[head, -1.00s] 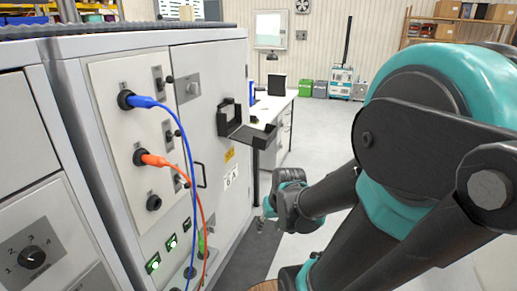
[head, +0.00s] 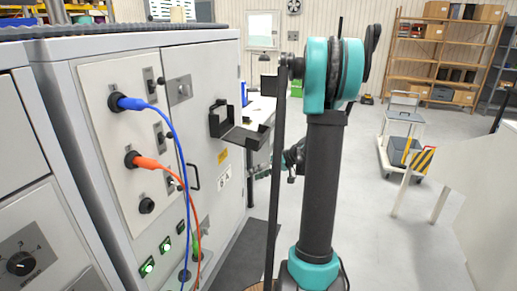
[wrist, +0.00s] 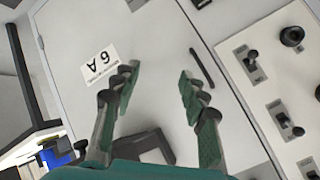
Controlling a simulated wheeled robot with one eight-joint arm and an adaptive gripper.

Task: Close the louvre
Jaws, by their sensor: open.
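I cannot make out a louvre for certain in either view. My gripper (wrist: 158,72) is open and empty in the wrist view, its two fingers apart in front of a grey cabinet door (wrist: 150,30). The door carries a "6 A" label (wrist: 99,66), seen upside down, and a black bar handle (wrist: 202,68) just right of the fingers. In the head view the same door (head: 205,75) is shut, and my arm hides most of the gripper.
A black bracket tray (head: 240,130) juts from the door. Blue (head: 170,125) and orange (head: 160,165) cables hang from sockets on the cabinet's left panel. A white bench (head: 262,108) stands beyond.

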